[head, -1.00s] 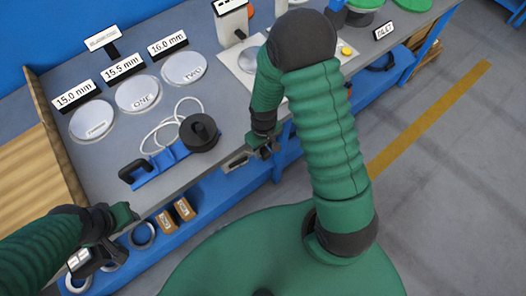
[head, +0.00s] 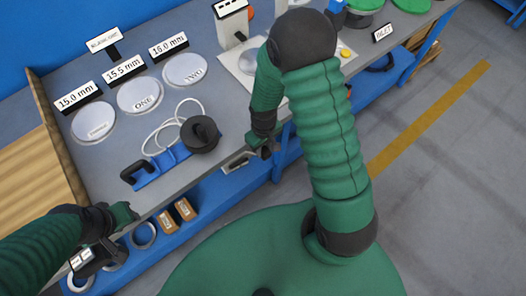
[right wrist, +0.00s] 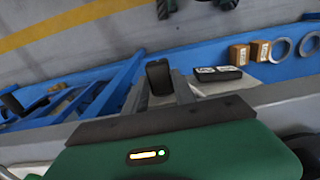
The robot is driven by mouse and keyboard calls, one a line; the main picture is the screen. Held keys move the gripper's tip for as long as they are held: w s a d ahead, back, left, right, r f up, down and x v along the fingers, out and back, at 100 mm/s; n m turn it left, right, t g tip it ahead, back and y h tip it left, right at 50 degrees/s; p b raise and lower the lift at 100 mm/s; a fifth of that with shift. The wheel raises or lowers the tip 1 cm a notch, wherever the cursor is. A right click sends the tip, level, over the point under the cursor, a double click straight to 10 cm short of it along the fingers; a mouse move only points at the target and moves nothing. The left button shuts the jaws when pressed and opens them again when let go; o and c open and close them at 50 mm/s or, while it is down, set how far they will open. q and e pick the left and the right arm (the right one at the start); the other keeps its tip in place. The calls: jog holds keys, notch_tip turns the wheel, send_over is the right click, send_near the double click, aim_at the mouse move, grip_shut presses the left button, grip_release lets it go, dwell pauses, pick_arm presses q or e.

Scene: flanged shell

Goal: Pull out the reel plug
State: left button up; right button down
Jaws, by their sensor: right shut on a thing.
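The cable reel (head: 199,135) is black and sits on the bench beside a blue bar with a black handle (head: 134,171). Its pale cable (head: 166,127) lies in loops behind it. My right gripper (head: 264,152) is at the bench's front edge, right of the reel. In the right wrist view a small black block (right wrist: 158,74), which looks like the reel plug, stands at the fingers, and the gripper is shut on it. The fingers hide part of it. My left gripper (head: 121,216) is by the front left edge; its jaws are unclear.
A black box with white labels (right wrist: 218,73) lies close to my right gripper. Three labelled discs, one marked ONE (head: 139,95), lie on the bench. Rings (head: 143,235) and brown boxes (head: 185,208) are on the blue lower shelf. Open floor lies to the right.

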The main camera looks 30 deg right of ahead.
aim_at(263, 150)
jog(key=shift+r+p, duration=2.25)
jog(key=shift+r, duration=0.2)
